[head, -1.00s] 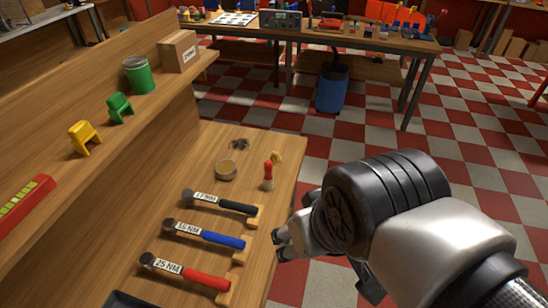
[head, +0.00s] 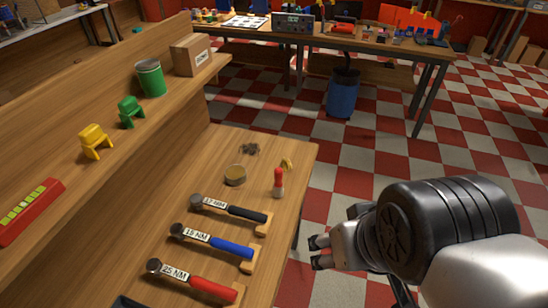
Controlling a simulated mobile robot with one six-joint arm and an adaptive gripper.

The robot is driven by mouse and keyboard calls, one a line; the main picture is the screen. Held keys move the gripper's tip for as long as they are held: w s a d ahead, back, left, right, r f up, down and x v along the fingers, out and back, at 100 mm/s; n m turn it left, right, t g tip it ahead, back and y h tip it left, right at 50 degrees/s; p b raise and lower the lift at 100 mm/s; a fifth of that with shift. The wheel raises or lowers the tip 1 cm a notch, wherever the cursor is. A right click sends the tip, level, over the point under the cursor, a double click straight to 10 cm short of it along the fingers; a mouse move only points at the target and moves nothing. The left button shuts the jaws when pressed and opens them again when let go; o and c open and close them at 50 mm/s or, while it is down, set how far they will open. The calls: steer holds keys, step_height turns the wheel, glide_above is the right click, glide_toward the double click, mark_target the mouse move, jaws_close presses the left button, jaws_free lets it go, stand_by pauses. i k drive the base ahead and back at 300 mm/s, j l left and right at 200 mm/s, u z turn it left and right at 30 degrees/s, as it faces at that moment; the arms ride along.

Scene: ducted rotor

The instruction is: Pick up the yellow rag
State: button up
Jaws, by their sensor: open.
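A small crumpled yellow item (head: 287,164), which may be the yellow rag, lies near the right edge of the wooden bench (head: 222,148). It sits just behind a small red-topped bottle (head: 278,183). It is too small to tell its exact form. My gripper (head: 318,251) is off the bench's right edge, in front of and to the right of the yellow item and apart from it. Its dark fingertips are open with nothing between them.
Torque wrenches with black (head: 230,208), blue (head: 215,241) and red (head: 193,281) handles lie on the bench. A round tin (head: 235,175) and a dark small object (head: 249,149) lie behind them. A shelf with a green can (head: 151,78) rises at left. Checkered floor is clear at right.

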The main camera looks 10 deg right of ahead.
mark_target(285, 164)
steer(key=l+u, duration=0.2)
steer(key=u, duration=3.35)
steer(key=k+l+u, duration=0.25)
steer(key=k+u, duration=0.25)
steer(key=k+l+u, duration=0.1)
steer(key=k+u, duration=0.65)
steer(key=u, duration=0.2)
steer(key=k+j+u, duration=0.3)
steer(key=u, duration=0.15)
steer(key=k+l+u, duration=0.2)
steer(key=u, duration=0.15)
steer(key=k+u, duration=0.65)
steer(key=z, duration=4.25)
